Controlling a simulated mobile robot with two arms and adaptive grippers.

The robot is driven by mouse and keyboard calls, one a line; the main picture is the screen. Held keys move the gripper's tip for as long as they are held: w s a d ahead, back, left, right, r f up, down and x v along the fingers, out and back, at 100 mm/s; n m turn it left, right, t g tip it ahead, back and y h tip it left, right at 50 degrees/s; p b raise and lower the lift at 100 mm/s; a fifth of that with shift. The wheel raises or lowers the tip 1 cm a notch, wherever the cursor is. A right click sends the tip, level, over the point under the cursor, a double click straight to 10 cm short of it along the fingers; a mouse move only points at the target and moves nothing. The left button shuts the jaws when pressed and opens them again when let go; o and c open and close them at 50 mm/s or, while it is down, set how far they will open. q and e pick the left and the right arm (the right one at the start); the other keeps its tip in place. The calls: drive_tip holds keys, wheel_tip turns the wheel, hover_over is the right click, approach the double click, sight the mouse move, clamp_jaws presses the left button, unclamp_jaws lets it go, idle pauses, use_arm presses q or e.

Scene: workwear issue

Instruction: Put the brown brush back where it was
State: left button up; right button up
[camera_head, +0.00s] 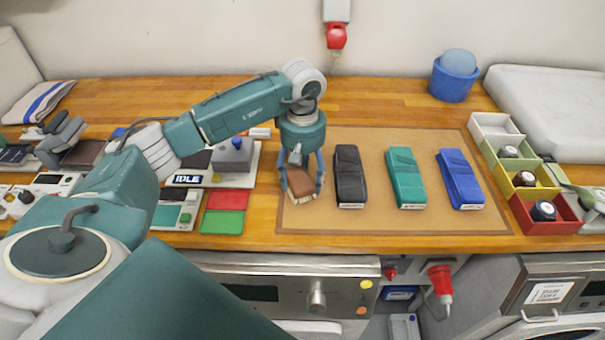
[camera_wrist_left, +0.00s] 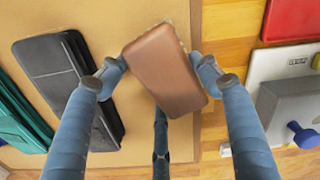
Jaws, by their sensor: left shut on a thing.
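The brown brush (camera_head: 301,190) is at the left end of the tan mat (camera_head: 350,222), left of the black brush (camera_head: 349,176). My left gripper (camera_head: 301,182) points down and is shut on it. In the left wrist view the brown brush (camera_wrist_left: 165,72) sits between the fingers, turned at an angle to the black brush (camera_wrist_left: 60,70). I cannot tell whether it touches the mat or hangs just above it. The green brush (camera_head: 405,178) and blue brush (camera_head: 460,178) lie farther right in the row. My right gripper is not in view.
Red and green pads (camera_head: 223,210) and a device reading IDLE (camera_head: 195,180) lie left of the mat. Coloured boxes (camera_head: 525,180) stand at the mat's right, and a blue tub (camera_head: 454,78) behind. The mat's front strip is clear.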

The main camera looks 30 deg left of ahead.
sight(303, 174)
use_arm(q)
drive_tip(key=shift+f+b, duration=0.25)
drive_tip(key=shift+b, duration=0.05)
drive_tip(key=o, duration=1.1)
drive_tip(key=shift+r, duration=0.1)
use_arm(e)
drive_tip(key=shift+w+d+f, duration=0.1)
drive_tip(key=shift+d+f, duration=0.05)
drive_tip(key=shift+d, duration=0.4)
use_arm(q)
drive_tip(key=shift+r, duration=0.1)
drive_tip(key=shift+r+p, duration=0.2)
drive_tip(key=shift+p, duration=0.15)
wheel_tip(303, 174, up, 12)
drive_tip(key=b, duration=0.3)
drive_tip(key=shift+f, duration=0.1)
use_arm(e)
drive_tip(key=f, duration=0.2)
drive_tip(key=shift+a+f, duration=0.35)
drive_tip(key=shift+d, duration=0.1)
